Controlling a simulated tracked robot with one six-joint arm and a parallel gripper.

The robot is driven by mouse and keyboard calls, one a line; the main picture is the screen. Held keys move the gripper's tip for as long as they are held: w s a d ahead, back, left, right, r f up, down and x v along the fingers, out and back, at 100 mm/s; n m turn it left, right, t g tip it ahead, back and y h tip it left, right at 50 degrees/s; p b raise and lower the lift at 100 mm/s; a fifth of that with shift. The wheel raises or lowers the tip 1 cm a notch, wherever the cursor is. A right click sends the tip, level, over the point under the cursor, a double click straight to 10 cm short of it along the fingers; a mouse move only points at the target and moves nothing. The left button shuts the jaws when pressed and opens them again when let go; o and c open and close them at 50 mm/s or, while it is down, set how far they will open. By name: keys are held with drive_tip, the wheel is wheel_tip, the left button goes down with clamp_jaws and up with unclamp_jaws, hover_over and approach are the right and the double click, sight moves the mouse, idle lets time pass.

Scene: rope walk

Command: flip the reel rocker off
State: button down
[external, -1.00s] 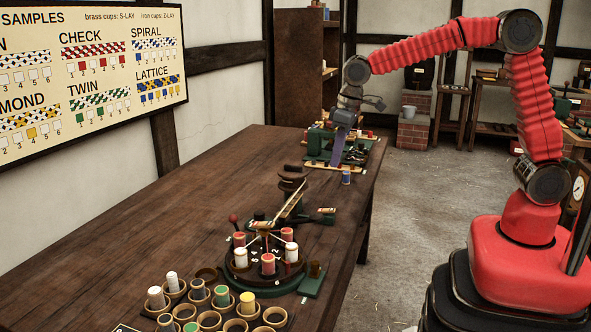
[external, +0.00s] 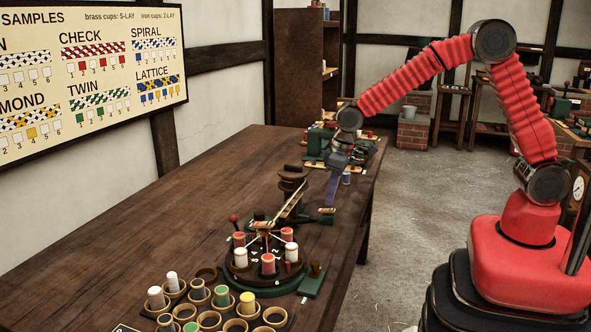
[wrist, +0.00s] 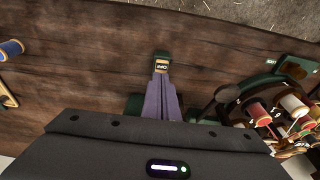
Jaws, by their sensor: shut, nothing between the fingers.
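The reel rocker (external: 327,210) is a small dark green switch block with a pale label, low on the table near its right edge. In the wrist view the rocker (wrist: 162,63) shows just beyond my fingertips, with its small lettered label towards me. My gripper (external: 330,203) points down, its purple fingers together and empty, with the tips right at the rocker. In the wrist view my gripper (wrist: 163,82) covers the near part of the rocker. I cannot tell whether the tips touch it or which way it is tipped.
The round braiding stand (external: 235,277) with several bobbins stands nearer the camera; its bobbins show at right in the wrist view. A dark reel post (external: 292,185) stands left of my gripper. A blue spool (external: 347,178) stands behind. The wooden table (external: 190,215) is clear on the left.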

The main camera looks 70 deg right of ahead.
drive_tip(key=shift+s+f, duration=0.15)
drive_tip(key=shift+f, duration=0.45)
drive_tip(key=shift+s+f+t, duration=0.15)
drive_tip(key=shift+s+t, duration=0.05)
drive_tip(key=shift+t, duration=0.1)
drive_tip(key=shift+s+f+t, duration=0.2)
drive_tip(key=shift+f+t, duration=0.05)
drive_tip(key=shift+t, duration=0.15)
drive_tip(key=shift+w, duration=0.3)
drive_tip(key=shift+w+r, duration=0.15)
drive_tip(key=shift+w, duration=0.35)
drive_tip(key=shift+r, duration=0.1)
